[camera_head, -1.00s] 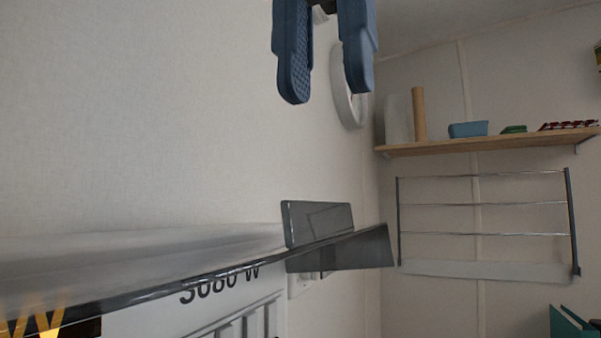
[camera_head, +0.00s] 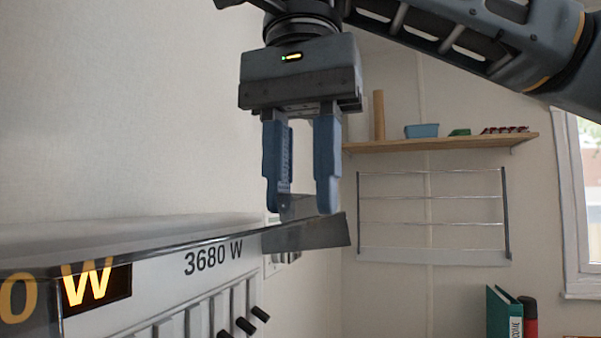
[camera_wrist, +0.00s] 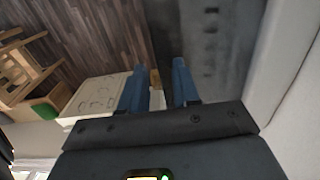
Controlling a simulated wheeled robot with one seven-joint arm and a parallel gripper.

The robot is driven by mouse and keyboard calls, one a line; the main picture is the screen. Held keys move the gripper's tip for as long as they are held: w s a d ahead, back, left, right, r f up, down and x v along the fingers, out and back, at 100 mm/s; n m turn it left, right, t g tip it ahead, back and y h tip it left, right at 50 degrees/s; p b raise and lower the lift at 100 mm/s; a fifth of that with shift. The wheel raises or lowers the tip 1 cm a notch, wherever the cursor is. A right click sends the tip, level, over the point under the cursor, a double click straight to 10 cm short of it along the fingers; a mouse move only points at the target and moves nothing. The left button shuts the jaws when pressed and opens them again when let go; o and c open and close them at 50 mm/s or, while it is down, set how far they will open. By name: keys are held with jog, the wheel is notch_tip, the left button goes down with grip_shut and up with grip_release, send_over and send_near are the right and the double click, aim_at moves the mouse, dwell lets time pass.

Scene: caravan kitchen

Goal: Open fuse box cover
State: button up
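The fuse box (camera_head: 215,268) fills the lower left of the head view, with a "3680 W" label, a lit amber display and a row of switches on its white front. Its clear, tinted cover (camera_head: 150,252) shows as a dark-edged sheet over the upper front; how far it stands open I cannot tell. A smoky grey plate (camera_head: 310,235), seemingly part of the cover, juts out at the right end. My gripper (camera_head: 301,208) is open, fingers pointing down, with its tips at this plate's upper edge in the picture. Contact is unclear. The wrist view shows the gap between the fingers (camera_wrist: 160,75) empty.
A wooden shelf (camera_head: 440,143) with small items and a wire rack (camera_head: 432,215) hang on the wall behind. A window (camera_head: 585,190) is at the right, binders (camera_head: 504,312) at the lower right. The wall left of my gripper is bare.

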grip_shut()
dwell(1.2)
